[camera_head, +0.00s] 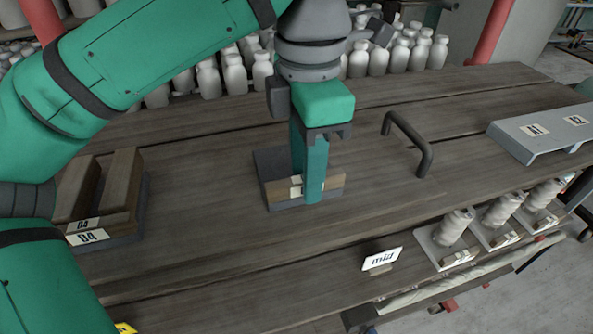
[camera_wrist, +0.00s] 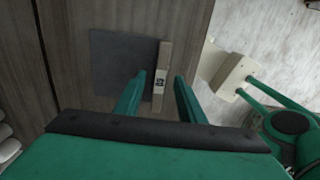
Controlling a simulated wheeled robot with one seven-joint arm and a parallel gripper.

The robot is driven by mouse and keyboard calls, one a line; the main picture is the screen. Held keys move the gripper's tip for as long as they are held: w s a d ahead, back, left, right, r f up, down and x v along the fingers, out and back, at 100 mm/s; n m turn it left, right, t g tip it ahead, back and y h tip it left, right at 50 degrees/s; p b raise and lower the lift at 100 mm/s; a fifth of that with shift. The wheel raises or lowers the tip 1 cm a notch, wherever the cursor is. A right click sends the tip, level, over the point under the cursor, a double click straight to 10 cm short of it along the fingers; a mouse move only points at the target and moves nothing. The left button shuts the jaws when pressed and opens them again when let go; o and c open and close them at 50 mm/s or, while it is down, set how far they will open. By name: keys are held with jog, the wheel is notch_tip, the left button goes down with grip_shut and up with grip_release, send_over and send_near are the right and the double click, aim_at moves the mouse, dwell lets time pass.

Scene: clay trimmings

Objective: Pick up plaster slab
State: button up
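My gripper (camera_head: 308,190) points down over the middle of the wooden bench, and its two green fingers show apart in the wrist view (camera_wrist: 158,78). Below it lies a flat dark grey square (camera_head: 268,165), which also shows in the wrist view (camera_wrist: 115,60). A narrow wooden strip (camera_head: 333,187) with a white label stands along one edge of the square. In the wrist view the strip (camera_wrist: 163,55) lies in line with the gap between the fingers, with room on both sides. I cannot tell whether the square or the strip is the plaster slab.
A dark bar handle (camera_head: 412,143) rises to the right, with a grey labelled stand (camera_head: 545,132) beyond. Thread-like spools (camera_head: 455,228) and a "mid" sign (camera_head: 381,259) line the front edge. White bottles (camera_head: 378,60) crowd the back.

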grip_shut()
dwell(1.4)
